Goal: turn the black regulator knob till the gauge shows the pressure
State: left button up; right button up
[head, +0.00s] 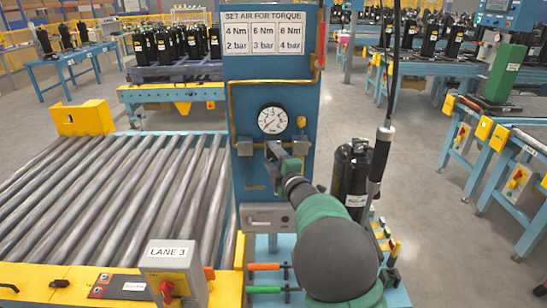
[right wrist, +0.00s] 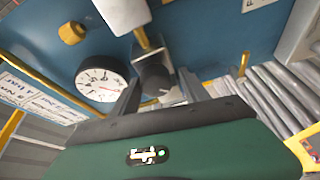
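The round white gauge (head: 272,119) is on the blue panel (head: 275,88); it also shows in the right wrist view (right wrist: 101,79). Its numbers and needle reading are too small to read surely. The black regulator knob (right wrist: 154,78) shows in the right wrist view, below a pale block; in the head view my gripper hides it. My right gripper (head: 272,152) is just below the gauge. In the right wrist view its two fingers (right wrist: 158,90) stand apart, one on each side of the knob, with no clear contact. My left gripper is not in view.
A torque chart (head: 264,33) listing 2, 3 and 4 bar tops the panel. A roller conveyor (head: 110,190) lies left, with a LANE 3 switch box (head: 172,272) in front. A black compressor (head: 350,177) stands right of the panel. A black hanging tool (head: 380,155) is close to my right arm.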

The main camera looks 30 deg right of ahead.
jog(key=shift+o, duration=0.2)
jog(key=shift+r, duration=0.1)
jog(key=shift+s, duration=0.15)
jog(key=shift+s, duration=0.3)
jog(key=s+a, duration=0.2)
jog(key=s, duration=1.3)
jog(key=shift+s+a+f, duration=0.3)
jog(key=shift+s+a, duration=0.05)
